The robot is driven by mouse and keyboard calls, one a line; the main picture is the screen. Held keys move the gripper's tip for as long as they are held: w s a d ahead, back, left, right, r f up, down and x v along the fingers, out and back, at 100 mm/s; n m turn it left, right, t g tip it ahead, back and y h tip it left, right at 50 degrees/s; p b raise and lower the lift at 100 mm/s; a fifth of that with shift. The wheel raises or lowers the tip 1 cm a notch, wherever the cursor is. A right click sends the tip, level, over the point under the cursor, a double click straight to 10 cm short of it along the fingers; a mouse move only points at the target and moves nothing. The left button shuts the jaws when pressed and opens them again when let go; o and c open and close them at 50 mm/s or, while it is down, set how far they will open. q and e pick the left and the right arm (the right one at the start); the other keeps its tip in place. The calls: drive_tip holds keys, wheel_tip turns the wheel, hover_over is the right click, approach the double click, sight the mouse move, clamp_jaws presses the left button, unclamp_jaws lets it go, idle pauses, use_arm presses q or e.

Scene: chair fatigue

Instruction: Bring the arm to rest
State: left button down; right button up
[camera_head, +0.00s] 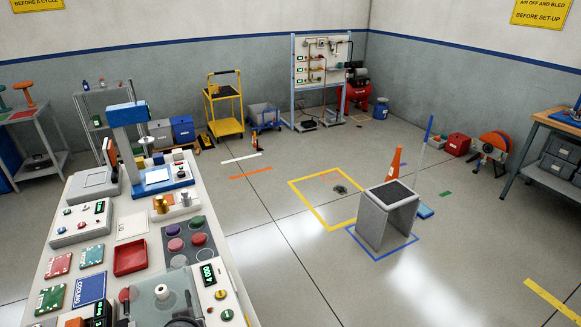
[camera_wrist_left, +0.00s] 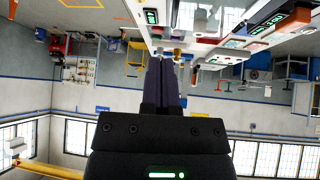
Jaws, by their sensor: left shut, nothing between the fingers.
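My left gripper (camera_wrist_left: 161,85) shows in the left wrist view, its two dark fingers side by side and shut with nothing between them. That view is upside down: the workbench (camera_wrist_left: 225,35) hangs across the top, and walls and windows fill the lower part. The fingers overlap the bench's edge in the picture, and I see no contact with anything. In the head view I cannot clearly make out either arm. The same workbench (camera_head: 48,250) runs along the left there, holding trays, discs, control boxes and a blue-and-white press (camera_head: 128,115). My right gripper is in neither view.
A yellow cart (camera_head: 224,105), a pipe panel (camera_head: 322,70) and a red compressor (camera_head: 355,90) line the back. The floor right of the bench is largely clear.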

use_arm(q)
drive_tip(key=s+d+r+m+g+h, duration=0.2)
drive_tip(key=s+d+m, duration=0.15)
drive_tip(key=s, duration=0.55)
drive_tip(key=s+d+r+m+g+h, duration=0.1)
drive_tip(key=s+d+r+m+g, duration=0.2)
drive_tip(key=s, duration=0.6)
wheel_tip(320, 180, down, 29)
drive_tip(key=d+b, duration=0.1)
drive_tip(key=b, duration=1.1)
drive_tip(key=s+a+f+b, duration=0.1)
drive_tip(key=s+f+b, duration=0.5)
drive_tip(key=f, duration=0.7)
drive_tip(key=s+a+f+g+b, duration=0.1)
drive_tip(key=s+a+f+b, duration=0.1)
drive_tip(key=s+f+b, duration=0.5)
wheel_tip(320, 180, down, 6)
drive_tip(key=s, duration=0.2)
drive_tip(key=shift+s+r+m+g, duration=0.15)
drive_tip(key=shift+s+m+g, duration=0.15)
drive_tip(key=shift+s+m, duration=0.05)
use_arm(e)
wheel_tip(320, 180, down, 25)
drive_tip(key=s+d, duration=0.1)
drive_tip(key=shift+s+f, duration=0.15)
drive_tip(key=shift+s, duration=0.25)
